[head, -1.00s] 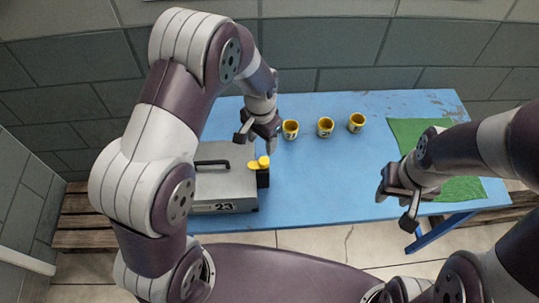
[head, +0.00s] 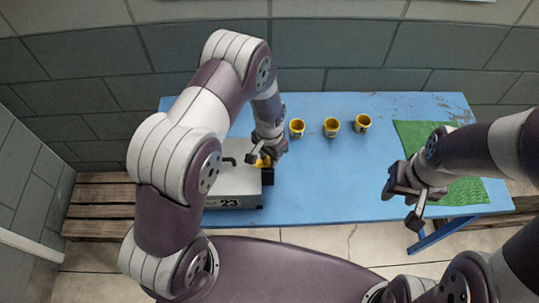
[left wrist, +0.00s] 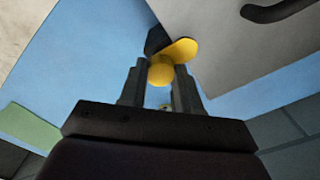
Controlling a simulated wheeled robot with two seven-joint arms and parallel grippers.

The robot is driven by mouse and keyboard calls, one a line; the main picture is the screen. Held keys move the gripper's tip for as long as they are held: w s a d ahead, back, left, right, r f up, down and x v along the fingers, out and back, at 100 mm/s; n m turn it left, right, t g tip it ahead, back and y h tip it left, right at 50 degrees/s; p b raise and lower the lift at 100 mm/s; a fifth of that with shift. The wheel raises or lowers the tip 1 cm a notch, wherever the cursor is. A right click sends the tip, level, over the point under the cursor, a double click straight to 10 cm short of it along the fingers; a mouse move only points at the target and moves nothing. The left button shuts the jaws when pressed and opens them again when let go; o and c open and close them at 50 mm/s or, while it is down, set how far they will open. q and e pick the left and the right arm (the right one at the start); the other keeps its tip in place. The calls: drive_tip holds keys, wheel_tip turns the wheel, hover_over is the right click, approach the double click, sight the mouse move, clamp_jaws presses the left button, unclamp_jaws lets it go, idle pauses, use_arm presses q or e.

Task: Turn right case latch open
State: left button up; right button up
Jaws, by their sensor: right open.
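The grey case (head: 235,187), marked 23, lies on the left part of the blue table, partly hidden by my left arm. Its yellow latch (head: 262,162) is at its right end, above a black block (head: 267,178). My left gripper (head: 264,157) is over the latch. In the left wrist view, the latch's round yellow knob (left wrist: 160,73) lies between the two fingertips, its yellow lobe (left wrist: 180,49) reaching over the case edge. Whether both fingers press on the knob is unclear. My right gripper (head: 401,207) is open and empty over the table's right part.
Three yellow cups (head: 331,127) stand in a row at the back of the blue table (head: 320,185). A green mat (head: 463,190) lies at the right, partly behind my right arm. The table's middle is clear. A wooden pallet (head: 100,210) is on the floor at left.

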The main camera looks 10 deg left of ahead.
use_arm(q)
drive_tip(key=shift+n, duration=0.3)
drive_tip(key=n+b, duration=0.1)
drive_tip(key=n, duration=0.2)
drive_tip(key=shift+n, duration=0.4)
drive_tip(key=n+b, duration=0.1)
drive_tip(key=n, duration=0.3)
drive_tip(key=n+b, duration=0.1)
drive_tip(key=n, duration=0.4)
drive_tip(key=shift+n, duration=2.2)
drive_tip(key=o, duration=1.1)
drive_tip(key=shift+c, duration=0.2)
